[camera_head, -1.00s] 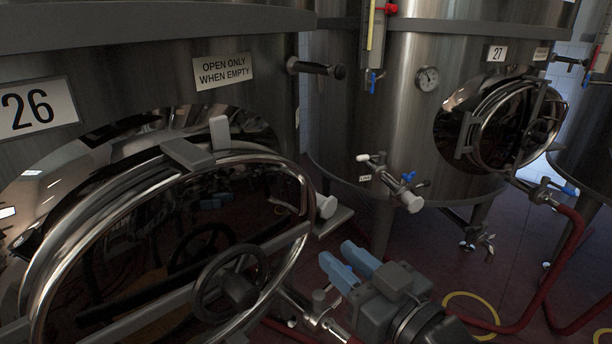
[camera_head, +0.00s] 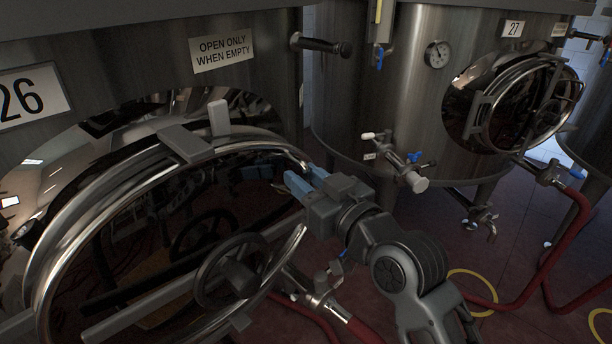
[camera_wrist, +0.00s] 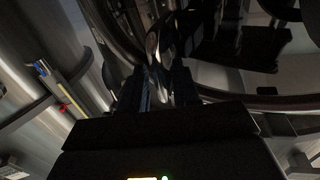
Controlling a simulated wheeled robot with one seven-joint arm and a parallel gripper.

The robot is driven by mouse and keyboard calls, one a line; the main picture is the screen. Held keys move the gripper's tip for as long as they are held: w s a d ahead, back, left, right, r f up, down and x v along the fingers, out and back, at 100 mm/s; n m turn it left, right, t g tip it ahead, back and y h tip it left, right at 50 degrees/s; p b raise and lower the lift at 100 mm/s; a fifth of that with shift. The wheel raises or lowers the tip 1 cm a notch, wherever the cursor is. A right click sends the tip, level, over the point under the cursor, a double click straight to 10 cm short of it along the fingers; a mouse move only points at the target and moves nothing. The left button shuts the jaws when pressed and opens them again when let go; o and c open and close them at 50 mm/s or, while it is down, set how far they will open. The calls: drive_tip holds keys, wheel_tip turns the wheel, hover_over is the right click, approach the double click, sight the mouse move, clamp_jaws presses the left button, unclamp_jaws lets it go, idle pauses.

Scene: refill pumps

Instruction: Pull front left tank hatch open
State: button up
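The front left tank (camera_head: 130,55), marked 26, fills the left of the head view. A dark handwheel (camera_head: 238,278) sits on the hatch. My gripper (camera_head: 303,180) has blue fingers at the hatch's right rim, pointing left. The white knob there is hidden by the gripper. In the wrist view my gripper (camera_wrist: 160,85) shows its dark fingers apart, with shiny metal beyond the gap. Contact cannot be told.
Tank 27 (camera_head: 395,110) stands behind to the right, with its own hatch (camera_head: 520,105), a gauge (camera_head: 437,54) and a valve (camera_head: 405,165) sticking out. A pipe fitting (camera_head: 318,290) lies below my gripper. Red hoses (camera_head: 545,265) run over the floor.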

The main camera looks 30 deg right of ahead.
drive_tip(key=shift+c, duration=0.2)
clamp_jaws()
idle(0.4)
